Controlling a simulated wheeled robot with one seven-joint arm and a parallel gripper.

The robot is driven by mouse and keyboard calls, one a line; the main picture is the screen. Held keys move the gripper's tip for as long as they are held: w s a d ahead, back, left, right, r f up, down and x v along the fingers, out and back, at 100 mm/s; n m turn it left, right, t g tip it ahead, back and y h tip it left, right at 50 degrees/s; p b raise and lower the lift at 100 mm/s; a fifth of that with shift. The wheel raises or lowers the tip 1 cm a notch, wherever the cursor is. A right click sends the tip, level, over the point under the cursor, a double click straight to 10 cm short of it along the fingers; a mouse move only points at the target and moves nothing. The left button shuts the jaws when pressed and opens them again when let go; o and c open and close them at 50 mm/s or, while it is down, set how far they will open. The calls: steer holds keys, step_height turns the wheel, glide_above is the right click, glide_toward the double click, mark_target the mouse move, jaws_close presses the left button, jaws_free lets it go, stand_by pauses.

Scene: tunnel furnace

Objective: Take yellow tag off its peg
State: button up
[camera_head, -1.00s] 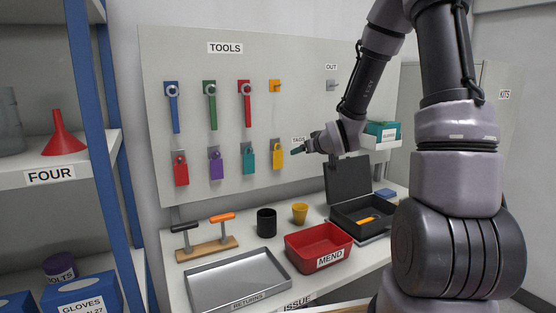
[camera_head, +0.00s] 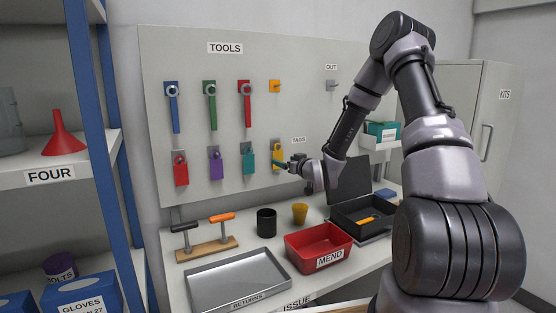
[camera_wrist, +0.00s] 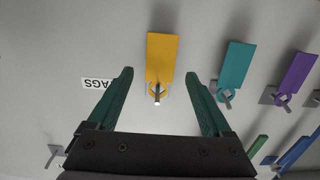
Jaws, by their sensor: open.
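The yellow tag (camera_head: 277,157) hangs on its peg at the right end of the lower row on the tool board. In the wrist view the yellow tag (camera_wrist: 161,58) shows upside down, with the peg (camera_wrist: 157,92) through its top end. My gripper (camera_head: 284,166) is at the tag, partly covering it in the head view. In the wrist view my gripper (camera_wrist: 160,82) is open, with one green finger on each side of the peg and a gap to the tag on both sides. I cannot tell how far the fingertips are from the board.
A teal tag (camera_head: 248,158), a purple tag (camera_head: 215,162) and a red tag (camera_head: 181,169) hang to the left. Wrenches hang above, including a red one (camera_head: 245,106). Below stand a yellow cup (camera_head: 300,213), a black cup (camera_head: 266,222) and a red bin (camera_head: 305,245).

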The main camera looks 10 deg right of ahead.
mark_target(278, 156)
steer(key=shift+x, duration=2)
steer(key=c, duration=1.1)
steer(key=shift+s+r, duration=0.1)
steer(key=shift+r, duration=0.2)
steer(key=shift+v, duration=1.65)
steer(key=v, duration=0.7)
steer(key=shift+f, duration=0.15)
